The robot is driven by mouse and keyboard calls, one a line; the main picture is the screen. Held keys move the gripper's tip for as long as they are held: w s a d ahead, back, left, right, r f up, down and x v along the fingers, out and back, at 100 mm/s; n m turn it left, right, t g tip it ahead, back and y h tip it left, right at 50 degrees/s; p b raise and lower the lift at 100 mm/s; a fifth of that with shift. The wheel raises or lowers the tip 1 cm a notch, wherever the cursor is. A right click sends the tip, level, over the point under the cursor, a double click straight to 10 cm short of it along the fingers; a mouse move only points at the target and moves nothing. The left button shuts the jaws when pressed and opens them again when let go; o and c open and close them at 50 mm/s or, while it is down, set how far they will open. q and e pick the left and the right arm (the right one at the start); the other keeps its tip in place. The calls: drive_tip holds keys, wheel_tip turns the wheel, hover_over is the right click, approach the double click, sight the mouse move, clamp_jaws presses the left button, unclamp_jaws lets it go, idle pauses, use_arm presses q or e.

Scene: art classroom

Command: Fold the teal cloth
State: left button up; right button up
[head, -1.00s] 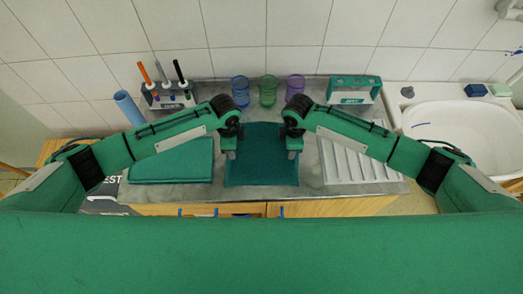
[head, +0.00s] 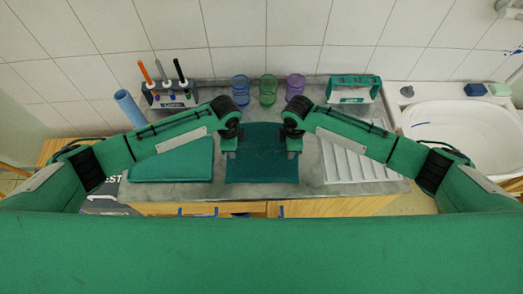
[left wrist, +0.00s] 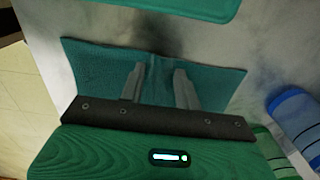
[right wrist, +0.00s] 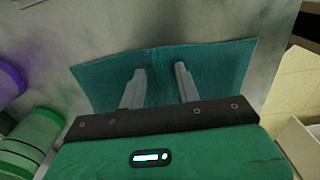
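The teal cloth (head: 262,158) lies on the grey counter between my two grippers, its near edge at the counter's front. My left gripper (head: 229,146) is at the cloth's left edge and my right gripper (head: 294,146) at its right edge. In the left wrist view the cloth (left wrist: 95,68) shows behind two parted fingers (left wrist: 160,80), with a small crease between them. In the right wrist view the cloth (right wrist: 220,70) also shows between and around parted fingers (right wrist: 160,82). Both grippers look open. Whether the fingertips touch the cloth is unclear.
A teal pad (head: 172,165) lies left of the cloth, and a ribbed white drainboard (head: 350,162) lies to the right. Blue (head: 240,90), green (head: 268,90) and purple (head: 295,87) cups stand behind. A pen rack (head: 168,98), a green-and-white holder (head: 353,90) and a sink (head: 455,130) are farther out.

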use_arm(q)
clamp_jaws()
use_arm(e)
drive_tip(key=shift+f, duration=0.1)
clamp_jaws()
use_arm(q)
drive_tip(key=shift+r, duration=0.1)
use_arm(e)
drive_tip(key=shift+r, duration=0.2)
